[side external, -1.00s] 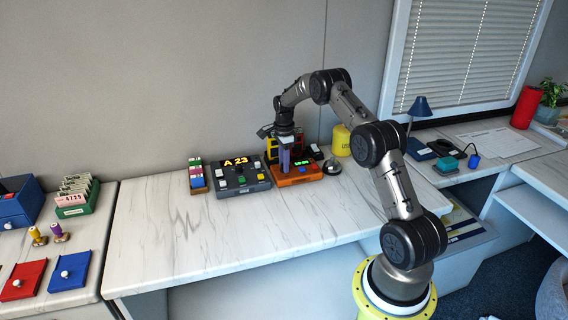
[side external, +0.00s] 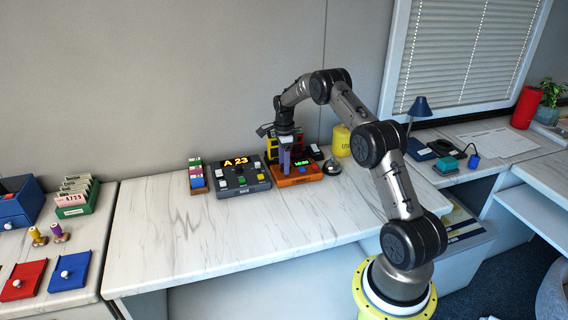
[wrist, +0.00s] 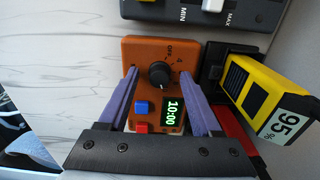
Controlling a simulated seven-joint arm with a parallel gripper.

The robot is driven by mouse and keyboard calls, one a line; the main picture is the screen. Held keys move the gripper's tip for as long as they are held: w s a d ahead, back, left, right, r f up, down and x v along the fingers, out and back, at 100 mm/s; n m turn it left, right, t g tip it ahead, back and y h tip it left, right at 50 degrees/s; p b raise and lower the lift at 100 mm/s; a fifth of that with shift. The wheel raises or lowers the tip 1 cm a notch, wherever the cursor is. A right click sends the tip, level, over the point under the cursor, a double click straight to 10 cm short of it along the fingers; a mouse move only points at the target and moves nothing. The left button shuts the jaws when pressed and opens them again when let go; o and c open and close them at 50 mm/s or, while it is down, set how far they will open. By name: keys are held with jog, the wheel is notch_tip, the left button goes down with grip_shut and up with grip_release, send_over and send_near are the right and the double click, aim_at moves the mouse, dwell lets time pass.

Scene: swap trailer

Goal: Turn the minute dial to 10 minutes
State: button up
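An orange timer box (wrist: 140,52) lies under my gripper (wrist: 158,68) in the wrist view. Its black minute dial (wrist: 160,75) sits between my two purple fingers, with a visible gap on each side. The lit green display (wrist: 173,112) reads 10:00. A blue button (wrist: 141,107) and a red button (wrist: 141,127) are beside it. In the side external view the orange box (side external: 292,180) is on the marble desk, and my gripper (side external: 285,170) points down over it, hiding the dial there.
A grey panel (side external: 243,191) reading A 23 stands left of the orange box. A silver bell (side external: 332,167) is close on its right. In the wrist view a yellow and black item marked 95% (wrist: 262,100) is right of my fingers. Front desk surface (side external: 240,235) is clear.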

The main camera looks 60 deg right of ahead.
notch_tip(320, 180, up, 14)
dwell(0.7)
jog(key=shift+f, duration=0.1)
